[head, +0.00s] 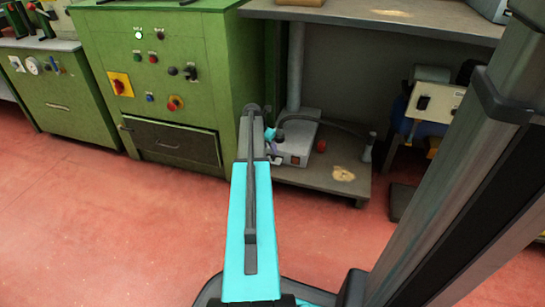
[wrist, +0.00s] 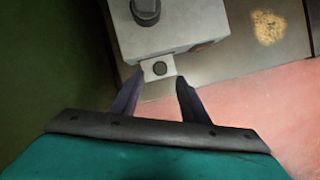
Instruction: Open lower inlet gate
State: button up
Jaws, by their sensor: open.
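A grey box (head: 296,146) stands on a low shelf beside the green machine. In the wrist view the box (wrist: 185,30) fills the top middle. A small light tab with a dark round spot (wrist: 158,68) sticks out from its near edge. This tab may be the lower inlet gate, but I cannot tell for sure. Nothing is between the fingers except the view of the tab. In the head view my arm hides most of the gripper.
A dark round post (wrist: 146,10) rises from the box top. The low shelf (head: 325,180) holds a pale granular patch (head: 343,174) and a small red object (head: 320,146). The green cabinet (head: 160,75) stands close on the left. The red floor in front is clear.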

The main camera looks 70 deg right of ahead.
aim_at(273, 155)
jog(key=shift+b+x, duration=1.25)
jog(key=shift+x, duration=1.75)
jog(key=shift+c, duration=0.2)
grip_shut()
